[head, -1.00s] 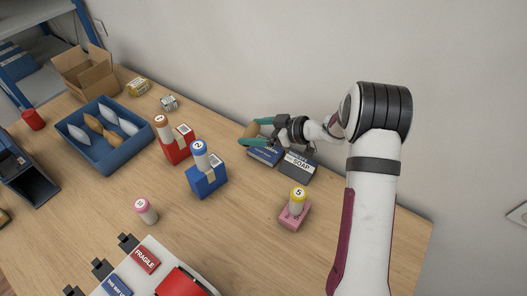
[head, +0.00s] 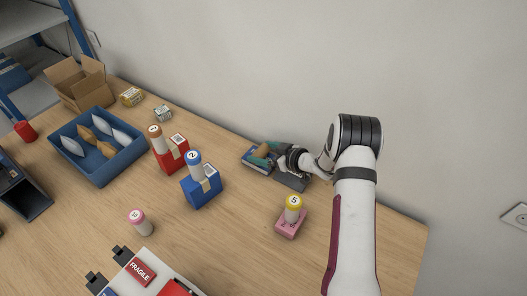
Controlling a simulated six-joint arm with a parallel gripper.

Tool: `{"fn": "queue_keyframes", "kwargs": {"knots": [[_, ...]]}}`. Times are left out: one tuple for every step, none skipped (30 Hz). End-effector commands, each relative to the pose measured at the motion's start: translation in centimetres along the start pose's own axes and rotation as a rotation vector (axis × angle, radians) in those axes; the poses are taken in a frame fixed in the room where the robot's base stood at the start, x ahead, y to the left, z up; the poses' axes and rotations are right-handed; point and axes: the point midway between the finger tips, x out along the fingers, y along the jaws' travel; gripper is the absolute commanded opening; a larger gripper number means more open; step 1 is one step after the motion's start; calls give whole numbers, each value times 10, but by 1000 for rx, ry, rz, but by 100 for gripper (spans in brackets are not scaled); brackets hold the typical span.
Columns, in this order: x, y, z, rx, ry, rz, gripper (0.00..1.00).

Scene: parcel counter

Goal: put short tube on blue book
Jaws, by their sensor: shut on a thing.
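A tan tube (head: 263,151), which I take for the short tube, is between the green-tipped fingers of my gripper (head: 262,156). My gripper is shut on it and partly covers it. The blue book (head: 248,163) lies flat near the wall, directly under the tube and fingers. The tube is at or just above the book's cover; I cannot tell whether it touches.
A dark grey book (head: 291,181) lies beside the blue book, partly under my wrist. A pink box (head: 291,224) bears a yellow-topped tube (head: 293,208). A blue box (head: 203,190) and a red box (head: 172,157) bear tubes at left. Bare counter lies between.

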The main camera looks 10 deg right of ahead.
Motion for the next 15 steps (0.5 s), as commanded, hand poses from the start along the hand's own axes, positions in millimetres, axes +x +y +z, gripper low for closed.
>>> {"fn": "queue_keyframes", "kwargs": {"knots": [[1,0,2,0,0,0,39],[1,0,1,0,0,0,95],[0,0,1,0,0,0,100],[0,0,1,0,0,0,100],[0,0,1,0,0,0,100],[0,0,1,0,0,0,100],[0,0,1,0,0,0,100],[0,0,1,0,0,-1,100],[0,0,1,0,0,0,100],[0,0,0,0,0,0,100],[-1,0,-2,0,1,0,100],[-7,1,-2,1,0,1,100],[-13,1,-2,2,0,2,100],[-20,2,-2,1,1,3,100],[-31,1,-2,2,0,3,100]]}}
